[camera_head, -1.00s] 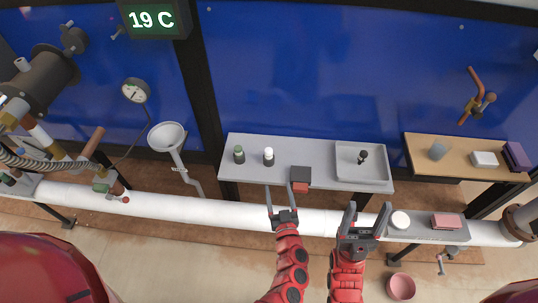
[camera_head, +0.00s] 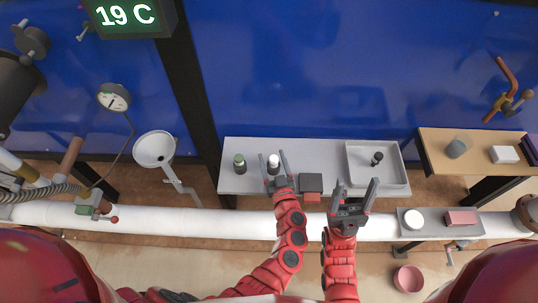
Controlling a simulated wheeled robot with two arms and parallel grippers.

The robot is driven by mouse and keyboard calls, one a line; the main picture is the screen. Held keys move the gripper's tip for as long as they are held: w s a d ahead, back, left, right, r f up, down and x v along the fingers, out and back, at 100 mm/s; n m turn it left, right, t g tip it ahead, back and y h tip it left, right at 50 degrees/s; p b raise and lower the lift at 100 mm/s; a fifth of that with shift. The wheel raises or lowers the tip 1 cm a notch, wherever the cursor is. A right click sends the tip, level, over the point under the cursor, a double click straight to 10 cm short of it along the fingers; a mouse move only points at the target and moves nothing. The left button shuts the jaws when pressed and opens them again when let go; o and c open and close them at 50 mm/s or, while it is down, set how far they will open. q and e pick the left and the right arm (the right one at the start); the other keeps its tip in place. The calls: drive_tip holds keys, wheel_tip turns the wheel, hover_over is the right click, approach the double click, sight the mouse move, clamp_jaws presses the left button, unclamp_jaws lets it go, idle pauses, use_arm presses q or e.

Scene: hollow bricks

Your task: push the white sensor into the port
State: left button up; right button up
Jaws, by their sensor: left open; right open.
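The white sensor (camera_head: 273,160) is a small white-topped upright piece on the grey table. My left gripper (camera_head: 274,155) is open, and its fingers appear on either side of the sensor in the picture; I cannot tell whether they touch it. My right gripper (camera_head: 355,184) is open and empty, over the front edge of the grey table, below the tray. I cannot tell for certain which thing is the port; a dark block with a red front (camera_head: 311,183) sits on the table between the grippers.
A green-topped piece (camera_head: 239,160) stands left of the sensor. A grey tray (camera_head: 399,178) holds a small black piece (camera_head: 377,158). A white pipe (camera_head: 185,220) runs along the front. A wooden table (camera_head: 478,140) stands at the right.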

use_arm(q)
drive_tip(key=shift+s+d+r, duration=0.3)
drive_tip(key=shift+s+r, duration=0.05)
drive_tip(key=shift+s, duration=0.1)
drive_tip(key=shift+c, duration=1.7)
drive_tip(key=shift+w, duration=0.2)
drive_tip(key=c, duration=0.5)
clamp_jaws()
